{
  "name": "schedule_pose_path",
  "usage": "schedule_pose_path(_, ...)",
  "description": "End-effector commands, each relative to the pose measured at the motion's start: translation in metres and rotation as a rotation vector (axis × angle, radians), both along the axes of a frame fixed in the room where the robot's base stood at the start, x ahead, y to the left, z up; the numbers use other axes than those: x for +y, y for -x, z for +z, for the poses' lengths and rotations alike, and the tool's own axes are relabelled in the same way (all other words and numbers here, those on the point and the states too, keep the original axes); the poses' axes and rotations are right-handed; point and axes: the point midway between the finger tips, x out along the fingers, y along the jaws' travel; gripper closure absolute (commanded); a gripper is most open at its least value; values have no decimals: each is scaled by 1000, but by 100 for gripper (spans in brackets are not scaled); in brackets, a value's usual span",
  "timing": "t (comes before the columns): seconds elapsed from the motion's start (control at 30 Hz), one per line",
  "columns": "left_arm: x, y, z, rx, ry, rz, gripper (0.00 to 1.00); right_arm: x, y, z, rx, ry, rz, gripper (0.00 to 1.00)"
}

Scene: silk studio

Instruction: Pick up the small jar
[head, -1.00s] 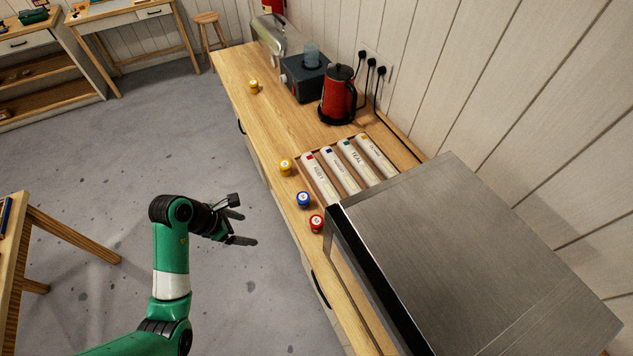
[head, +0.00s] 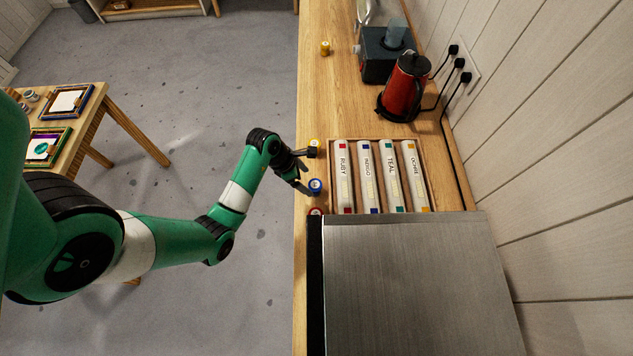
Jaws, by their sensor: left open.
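Several small jars stand along the counter's front edge. A yellow jar (head: 314,143) is partly hidden behind my left gripper's upper finger. A blue jar (head: 315,186) is beside the tip of the lower finger; I cannot tell if they touch. A red jar (head: 315,211) is partly hidden by the steel box's front. Another yellow jar (head: 325,47) stands alone farther back. My left gripper (head: 310,171) is open and empty, its fingers reaching over the counter edge near the yellow and blue jars. My right gripper is not in view.
A wooden tray (head: 421,150) of labelled tubes lies right of the jars. A large steel box (head: 415,280) fills the front counter. A red kettle (head: 404,88) and dark machine (head: 385,55) stand behind. A table (head: 98,112) with frames is at left.

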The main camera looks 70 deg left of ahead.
Motion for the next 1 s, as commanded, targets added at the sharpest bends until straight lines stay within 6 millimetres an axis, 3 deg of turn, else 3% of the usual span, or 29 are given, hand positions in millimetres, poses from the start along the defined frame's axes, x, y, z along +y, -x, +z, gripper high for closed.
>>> schedule_pose_path(0.27, -1, -6, -13, 0, 1, -1, 8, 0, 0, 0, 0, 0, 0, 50)
schedule_pose_path(0.6, -2, -25, -54, 0, 0, 0, 8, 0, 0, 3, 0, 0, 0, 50)
schedule_pose_path(0.83, -2, -26, -56, -1, -2, 0, 8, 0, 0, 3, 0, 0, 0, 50)
schedule_pose_path(1.0, -2, -26, -55, -1, -1, 0, 39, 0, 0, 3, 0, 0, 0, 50)
